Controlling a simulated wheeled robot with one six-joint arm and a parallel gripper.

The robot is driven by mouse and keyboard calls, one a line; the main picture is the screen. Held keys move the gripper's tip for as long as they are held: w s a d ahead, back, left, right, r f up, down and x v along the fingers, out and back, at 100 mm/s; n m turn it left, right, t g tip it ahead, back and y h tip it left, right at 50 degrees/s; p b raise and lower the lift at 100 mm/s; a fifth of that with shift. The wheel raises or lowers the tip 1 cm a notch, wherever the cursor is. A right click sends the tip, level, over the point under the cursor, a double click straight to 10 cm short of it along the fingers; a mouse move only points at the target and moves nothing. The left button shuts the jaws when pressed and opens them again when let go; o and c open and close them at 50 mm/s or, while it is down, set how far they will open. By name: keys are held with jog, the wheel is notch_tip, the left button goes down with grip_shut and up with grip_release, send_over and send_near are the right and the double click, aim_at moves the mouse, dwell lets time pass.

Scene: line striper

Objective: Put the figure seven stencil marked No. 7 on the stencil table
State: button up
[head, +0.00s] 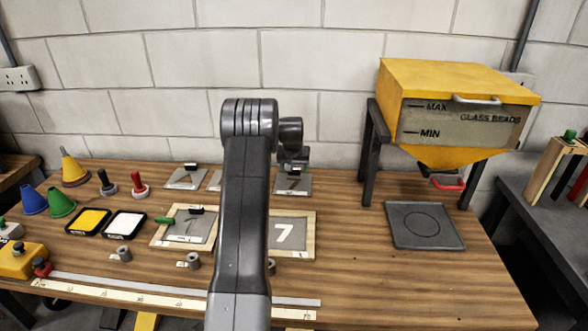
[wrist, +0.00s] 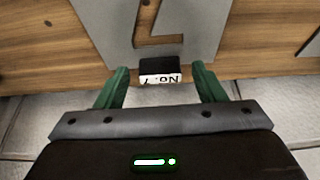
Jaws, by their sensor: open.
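My gripper (head: 291,160) is open, above a grey stencil plate (head: 300,187) at the back of the wooden workbench. In the wrist view, its two green fingers (wrist: 159,72) stand apart on either side of a black block handle (wrist: 160,66). The handle's white label appears to read No. 7. It stands on the grey stencil plate (wrist: 105,22), which has a cut-out figure, partly hidden by the handle. I see no clear contact between fingers and handle. Which surface is the stencil table is not marked.
Another stencil (head: 185,180) lies back left. A yellow glass bead hopper (head: 445,80) and a dark square plate with a ring (head: 424,226) are at right.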

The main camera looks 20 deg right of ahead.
aim_at(293, 184)
jog(key=b+v, duration=0.1)
jog(key=v, duration=1.1)
jog(key=shift+b, duration=0.4)
jog(key=shift+f, duration=0.15)
jog(key=p+x, duration=0.2)
jog(key=x, duration=1)
jog(key=shift+f, duration=0.1)
jog(key=shift+r+b, duration=0.4)
jog(key=shift+r, duration=1.65)
